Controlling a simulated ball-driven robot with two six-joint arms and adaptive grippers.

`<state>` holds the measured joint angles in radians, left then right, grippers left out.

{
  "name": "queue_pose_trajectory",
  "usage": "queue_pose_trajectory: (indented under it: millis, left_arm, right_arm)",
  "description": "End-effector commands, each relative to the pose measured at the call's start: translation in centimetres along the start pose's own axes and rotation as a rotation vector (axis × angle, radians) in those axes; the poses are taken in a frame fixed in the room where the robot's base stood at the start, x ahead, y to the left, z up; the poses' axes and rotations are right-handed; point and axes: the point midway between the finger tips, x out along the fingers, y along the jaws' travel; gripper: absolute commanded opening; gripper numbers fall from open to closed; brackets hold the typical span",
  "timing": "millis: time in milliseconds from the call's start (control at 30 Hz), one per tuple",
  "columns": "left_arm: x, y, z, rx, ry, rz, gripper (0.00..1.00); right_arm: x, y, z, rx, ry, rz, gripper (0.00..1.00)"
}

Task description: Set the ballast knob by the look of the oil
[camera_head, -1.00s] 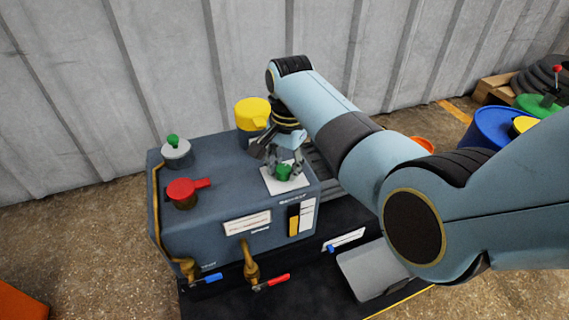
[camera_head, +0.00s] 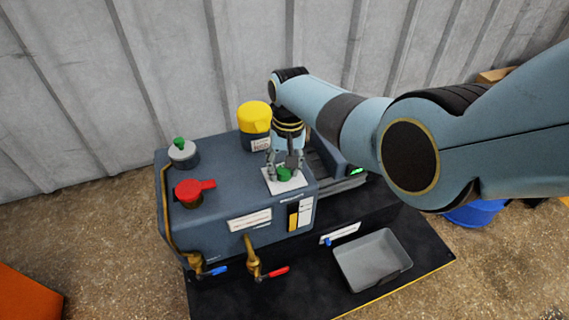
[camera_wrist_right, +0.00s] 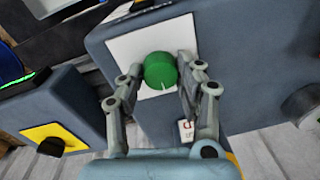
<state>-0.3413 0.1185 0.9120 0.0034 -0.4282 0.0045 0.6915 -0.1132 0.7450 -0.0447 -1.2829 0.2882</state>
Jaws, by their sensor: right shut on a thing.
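The green ballast knob (camera_head: 285,174) sits on a white square plate (camera_head: 299,183) on top of the grey-blue pump body. It also shows in the right wrist view (camera_wrist_right: 160,70), with a pale mark on its edge near the bottom. My right gripper (camera_head: 284,169) points down over the knob. Its fingers (camera_wrist_right: 158,85) are shut on the knob from both sides. The oil window (camera_head: 293,217) on the pump's front face shows amber-yellow below a dark upper part, beside a white label. My left gripper is out of view.
A red-handled cap (camera_head: 194,191), a small green-topped cap (camera_head: 182,151) and a yellow-topped canister (camera_head: 254,121) stand on the pump. Brass taps with blue (camera_head: 213,271) and red (camera_head: 275,272) levers project in front. A grey tray (camera_head: 373,262) lies on the dark base.

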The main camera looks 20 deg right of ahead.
Motion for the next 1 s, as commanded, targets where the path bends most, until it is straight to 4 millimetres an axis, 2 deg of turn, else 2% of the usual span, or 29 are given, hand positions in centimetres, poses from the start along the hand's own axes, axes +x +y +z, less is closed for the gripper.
queue_pose_trajectory:
  millis: [200, 667, 700, 867, 1000]
  left_arm:
    - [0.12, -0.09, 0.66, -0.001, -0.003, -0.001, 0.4]
    - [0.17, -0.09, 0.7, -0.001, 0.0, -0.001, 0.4]
    - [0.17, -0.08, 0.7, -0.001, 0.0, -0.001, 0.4]
    - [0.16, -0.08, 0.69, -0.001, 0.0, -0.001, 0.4]
    - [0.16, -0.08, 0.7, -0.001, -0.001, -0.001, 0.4]
  right_arm:
    - [0.0, 0.02, 0.0, -0.056, -0.004, 0.0, 0.03]
    - [0.04, 0.02, -0.01, -0.071, -0.004, 0.0, 0.03]
    - [0.04, 0.02, -0.01, -0.071, -0.004, 0.0, 0.38]
    - [0.03, 0.02, -0.01, -0.07, -0.004, 0.0, 0.58]
    - [0.02, 0.01, -0.02, -0.07, -0.004, 0.0, 0.58]
